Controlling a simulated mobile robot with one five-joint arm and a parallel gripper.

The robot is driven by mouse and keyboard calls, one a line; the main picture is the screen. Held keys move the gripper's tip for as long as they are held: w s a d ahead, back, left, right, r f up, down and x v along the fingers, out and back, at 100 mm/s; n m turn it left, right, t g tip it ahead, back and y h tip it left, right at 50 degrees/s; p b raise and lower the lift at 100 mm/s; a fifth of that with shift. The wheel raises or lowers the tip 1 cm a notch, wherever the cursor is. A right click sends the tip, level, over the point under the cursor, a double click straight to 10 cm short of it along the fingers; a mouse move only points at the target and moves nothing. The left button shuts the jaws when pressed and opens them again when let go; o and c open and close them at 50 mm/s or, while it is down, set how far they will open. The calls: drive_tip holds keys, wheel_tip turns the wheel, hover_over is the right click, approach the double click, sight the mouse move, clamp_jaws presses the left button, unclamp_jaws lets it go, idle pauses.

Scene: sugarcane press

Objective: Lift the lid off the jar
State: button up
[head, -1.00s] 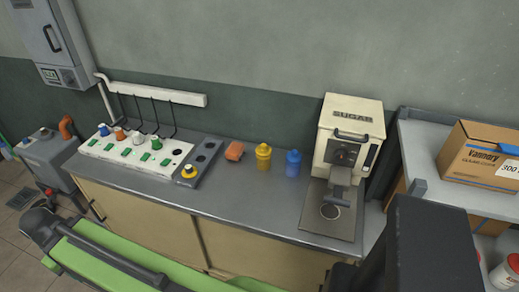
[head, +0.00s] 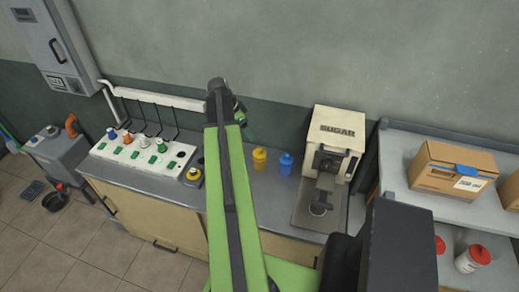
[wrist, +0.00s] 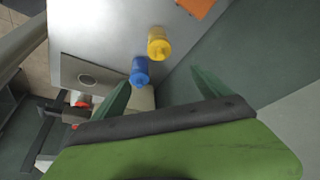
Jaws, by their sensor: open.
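A yellow jar (head: 259,159) and a blue jar (head: 286,164), each with a knob-like top, stand upright side by side on the grey counter. The wrist view also shows the yellow jar (wrist: 158,46) and the blue jar (wrist: 139,73), the blue one close to the left finger in the picture. White containers with red lids (head: 473,259) stand on the lower right shelf. I cannot tell which of these is the task's jar. My gripper (wrist: 160,78) is open and empty, its green fingers apart. In the head view it is partly hidden behind my raised arm, left of the yellow jar.
The sugar machine (head: 336,150) stands right of the blue jar. A white panel (head: 135,158) with coloured knobs lies on the left. An orange block (wrist: 197,6) is near the yellow jar. A cardboard box (head: 450,172) sits on the right shelf.

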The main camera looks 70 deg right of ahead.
drive_tip(key=b, duration=1.1)
approach(260, 149)
drive_tip(key=x, duration=0.5)
drive_tip(key=shift+w+a+f, duration=0.15)
drive_tip(key=shift+w+a, duration=0.05)
drive_tip(key=shift+w, duration=0.15)
drive_tip(key=shift+d+f, duration=0.1)
drive_tip(key=shift+s, duration=0.1)
drive_tip(key=b+x, duration=0.5)
drive_tip(key=shift+s+d, duration=0.1)
drive_tip(key=shift+d, duration=0.05)
